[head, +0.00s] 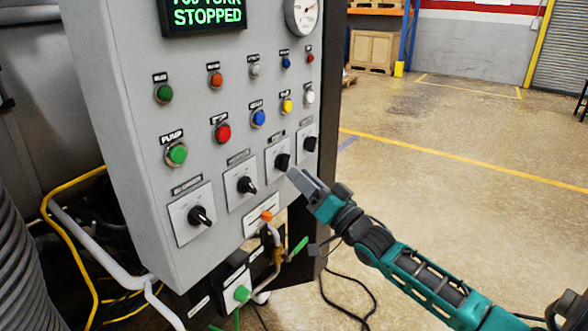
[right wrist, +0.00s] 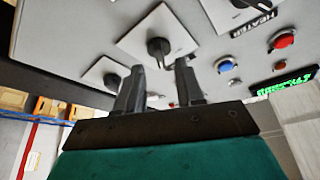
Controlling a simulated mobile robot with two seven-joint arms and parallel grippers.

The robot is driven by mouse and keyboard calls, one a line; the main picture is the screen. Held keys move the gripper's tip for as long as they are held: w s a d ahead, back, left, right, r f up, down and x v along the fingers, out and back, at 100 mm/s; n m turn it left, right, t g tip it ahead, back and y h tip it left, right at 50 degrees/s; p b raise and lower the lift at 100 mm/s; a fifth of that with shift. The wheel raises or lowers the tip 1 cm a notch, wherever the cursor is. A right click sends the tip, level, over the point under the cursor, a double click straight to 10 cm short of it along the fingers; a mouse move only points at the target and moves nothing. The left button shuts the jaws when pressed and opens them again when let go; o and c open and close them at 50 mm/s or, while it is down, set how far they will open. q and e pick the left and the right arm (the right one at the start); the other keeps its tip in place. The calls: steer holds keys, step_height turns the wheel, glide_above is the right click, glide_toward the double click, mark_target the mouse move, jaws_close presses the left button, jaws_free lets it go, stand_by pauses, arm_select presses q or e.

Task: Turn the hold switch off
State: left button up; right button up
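The grey control panel (head: 135,105) has a bottom row of black rotary switches on white plates. Their labels are too small to read in the head view, so I cannot tell which is the hold switch. My right gripper (head: 297,177) is just in front of the third switch from the left (head: 282,161). In the right wrist view its two fingers (right wrist: 161,75) are apart, with a black knob (right wrist: 158,47) showing between and beyond their tips. Contact is not clear. A switch with a label reading HEATER sits beside it. My left gripper is not in view.
The rightmost rotary switch (head: 310,143) is close to the right gripper. Coloured buttons and lamps, including a green pump button (head: 177,154), sit above the row. A green-handled valve (head: 298,246) and pipes are below.

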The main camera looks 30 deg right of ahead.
mark_target(288, 164)
steer(key=shift+x, duration=1.65)
jaws_close()
